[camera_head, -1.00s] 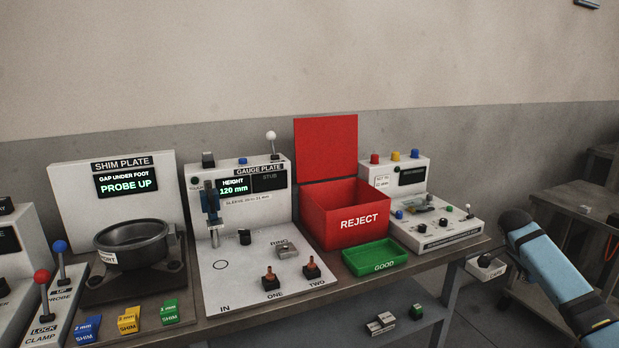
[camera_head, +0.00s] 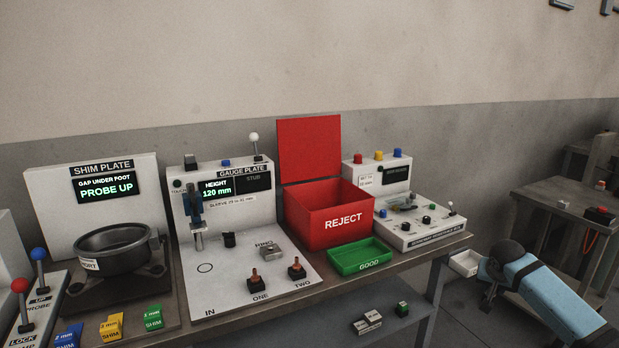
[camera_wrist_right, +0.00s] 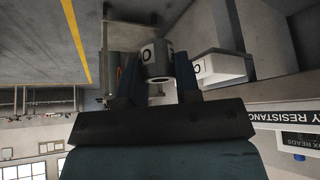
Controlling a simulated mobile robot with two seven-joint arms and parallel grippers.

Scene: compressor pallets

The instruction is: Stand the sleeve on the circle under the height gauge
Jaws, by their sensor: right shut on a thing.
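The circle is empty. The blue height gauge (camera_head: 195,208) hangs above and behind it; its display reads 120 mm. My right gripper (camera_head: 487,296) is low at the right, beyond the bench's right end and well away from the circle. In the right wrist view its fingers are shut on the grey sleeve (camera_wrist_right: 157,66), a short cylinder with a white marked label. In the head view the sleeve cannot be made out. My left gripper is not in view.
A red REJECT box (camera_head: 325,222) with its lid up and a green GOOD tray (camera_head: 361,257) stand right of the plate. A black bowl (camera_head: 112,250) is at the left. A white bin (camera_head: 464,263) is behind my right gripper.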

